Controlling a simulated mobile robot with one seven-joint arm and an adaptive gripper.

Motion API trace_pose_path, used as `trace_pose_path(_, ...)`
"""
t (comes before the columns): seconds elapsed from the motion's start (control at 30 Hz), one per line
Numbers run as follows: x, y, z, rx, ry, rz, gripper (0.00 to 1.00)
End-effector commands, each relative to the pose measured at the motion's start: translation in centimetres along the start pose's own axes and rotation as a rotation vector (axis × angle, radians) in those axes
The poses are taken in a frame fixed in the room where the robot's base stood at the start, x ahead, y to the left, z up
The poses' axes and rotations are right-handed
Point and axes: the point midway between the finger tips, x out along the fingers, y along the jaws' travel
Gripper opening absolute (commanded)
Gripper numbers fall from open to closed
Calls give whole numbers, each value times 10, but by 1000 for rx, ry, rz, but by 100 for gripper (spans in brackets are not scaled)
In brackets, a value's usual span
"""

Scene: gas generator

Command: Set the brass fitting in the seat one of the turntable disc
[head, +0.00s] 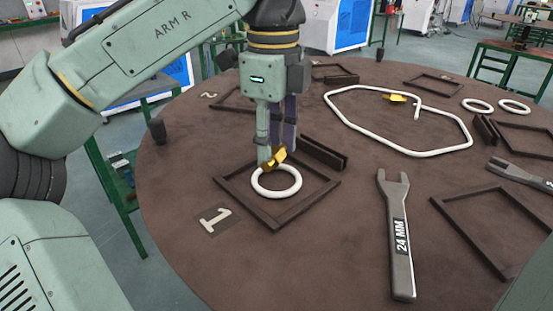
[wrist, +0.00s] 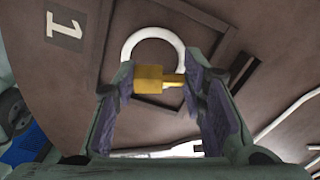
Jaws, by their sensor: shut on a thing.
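My gripper (head: 271,158) is shut on a brass fitting (head: 277,157) and points down over the square frame marked 1. In the wrist view the brass fitting (wrist: 150,77) lies crosswise between the fingertips of my gripper (wrist: 158,82). A white ring (head: 276,182) lies inside the dark frame of seat one (head: 314,207) on the brown turntable disc (head: 340,260). The fitting is over the far edge of the ring in the head view. I cannot tell whether it touches the ring or hangs above it. The white ring (wrist: 140,37) is partly hidden by the fitting and fingers in the wrist view.
A dark block (head: 324,153) stands at the seat's back right. A 24 MM wrench (head: 399,240) lies to the right. A bent white tube (head: 437,152) with another brass fitting (head: 396,97) lies farther back. Two white rings (head: 477,105) and other dark frames are at the right.

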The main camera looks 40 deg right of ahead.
Motion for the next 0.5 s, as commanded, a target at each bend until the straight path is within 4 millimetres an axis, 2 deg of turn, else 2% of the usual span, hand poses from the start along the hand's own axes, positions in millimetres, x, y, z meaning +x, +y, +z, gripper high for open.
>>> trace_pose_path(0.03, 1, -4, -5, 4, 1, 0, 4)
trace_pose_path(0.23, 33, -3, -4, 4, 3, 2, 4)
trace_pose_path(0.5, 37, -2, -4, 2, 0, 2, 4)
